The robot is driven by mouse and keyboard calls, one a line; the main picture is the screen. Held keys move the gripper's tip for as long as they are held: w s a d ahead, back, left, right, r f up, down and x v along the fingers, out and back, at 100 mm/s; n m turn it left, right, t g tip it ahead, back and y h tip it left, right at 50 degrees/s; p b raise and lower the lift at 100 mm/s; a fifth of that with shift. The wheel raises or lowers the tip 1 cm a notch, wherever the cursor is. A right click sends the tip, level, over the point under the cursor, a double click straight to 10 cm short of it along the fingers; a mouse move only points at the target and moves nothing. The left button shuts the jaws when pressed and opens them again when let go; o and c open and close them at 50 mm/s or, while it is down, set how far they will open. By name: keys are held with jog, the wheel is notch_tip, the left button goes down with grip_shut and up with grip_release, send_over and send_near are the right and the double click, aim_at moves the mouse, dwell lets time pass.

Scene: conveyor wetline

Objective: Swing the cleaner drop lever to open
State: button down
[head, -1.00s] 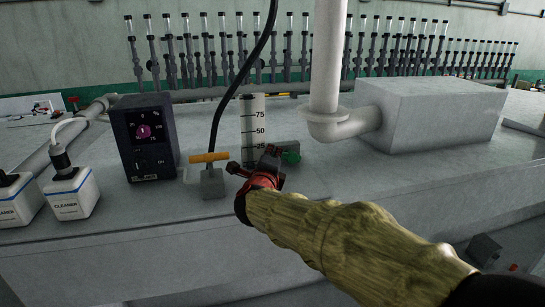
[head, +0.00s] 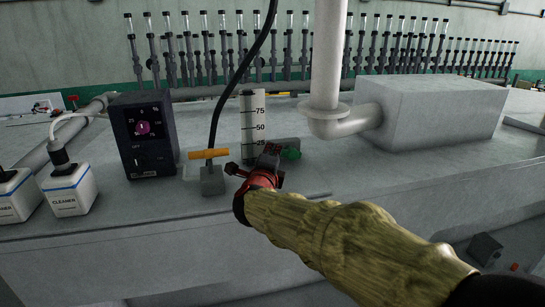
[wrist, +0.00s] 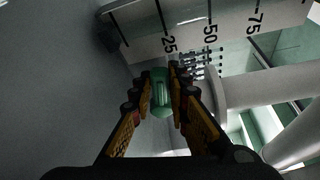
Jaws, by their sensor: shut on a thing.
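A green lever (head: 291,154) sits low beside the foot of a white graduated cylinder (head: 253,115) marked 25, 50 and 75. No label on either lever can be read.
A dark control box (head: 143,135) and white cleaner bottles (head: 69,190) stand at left. A black hose (head: 238,85) rises from behind the orange lever. A white pipe (head: 328,60) and a grey box (head: 430,112) stand at right. The front counter is mostly clear.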

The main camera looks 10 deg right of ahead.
jog(key=shift+f, duration=0.25)
jog(key=c, duration=1.8)
grip_release()
jog(key=shift+r, duration=0.1)
jog(key=shift+o, duration=0.6)
jog(key=shift+s, duration=0.1)
jog(key=v, duration=1.2)
jog(key=shift+c, duration=0.3)
